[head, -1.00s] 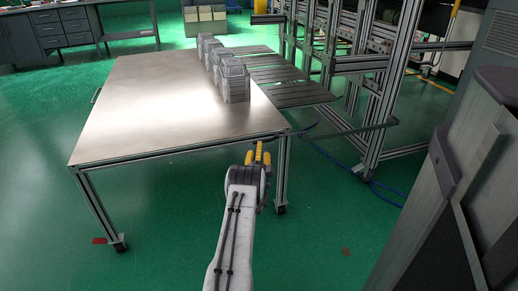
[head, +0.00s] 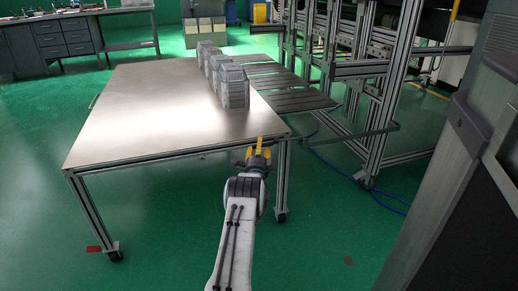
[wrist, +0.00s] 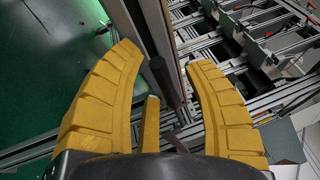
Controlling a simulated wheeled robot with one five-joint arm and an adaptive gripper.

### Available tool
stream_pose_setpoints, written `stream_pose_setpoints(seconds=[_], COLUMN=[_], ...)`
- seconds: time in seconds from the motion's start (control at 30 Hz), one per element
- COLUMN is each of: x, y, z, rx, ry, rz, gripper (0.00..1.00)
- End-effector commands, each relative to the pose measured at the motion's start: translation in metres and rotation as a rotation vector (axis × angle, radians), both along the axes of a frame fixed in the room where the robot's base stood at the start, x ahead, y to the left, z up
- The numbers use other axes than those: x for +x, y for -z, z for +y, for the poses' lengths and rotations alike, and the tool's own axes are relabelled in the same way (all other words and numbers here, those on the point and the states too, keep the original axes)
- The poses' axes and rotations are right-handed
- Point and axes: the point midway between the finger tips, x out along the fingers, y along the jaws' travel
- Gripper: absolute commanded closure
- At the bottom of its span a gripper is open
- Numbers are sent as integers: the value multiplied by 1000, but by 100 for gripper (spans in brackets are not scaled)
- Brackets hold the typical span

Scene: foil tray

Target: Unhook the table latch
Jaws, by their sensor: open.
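The metal-topped table (head: 150,115) stands ahead in the head view. My gripper (head: 259,146) is at its near edge, close to the near right corner, with yellow fingers pointing at the table. A dark cylindrical piece, perhaps the latch handle (wrist: 164,80), shows between the fingers beside a metal profile. I see no clear contact with either finger. In the head view the latch cannot be made out; my gripper may hide it.
Several grey blocks (head: 235,87) stand in a row on the table's right side. A slatted conveyor (head: 290,88) and metal frame (head: 385,110) stand to the right. A blue cable (head: 345,172) lies on the floor. A dark panel (head: 485,130) is close at right.

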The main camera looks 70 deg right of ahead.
Motion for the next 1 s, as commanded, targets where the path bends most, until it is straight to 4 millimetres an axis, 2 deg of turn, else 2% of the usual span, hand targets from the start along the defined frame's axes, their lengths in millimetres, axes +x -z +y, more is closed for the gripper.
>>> stream_pose_setpoints(seconds=[0.13,0.67,1.0], x=[0,0,0], y=[0,0,1], z=[0,0,3], rx=[0,0,-5], ry=[0,0,0], rz=[0,0,6], gripper=[53,100,100])
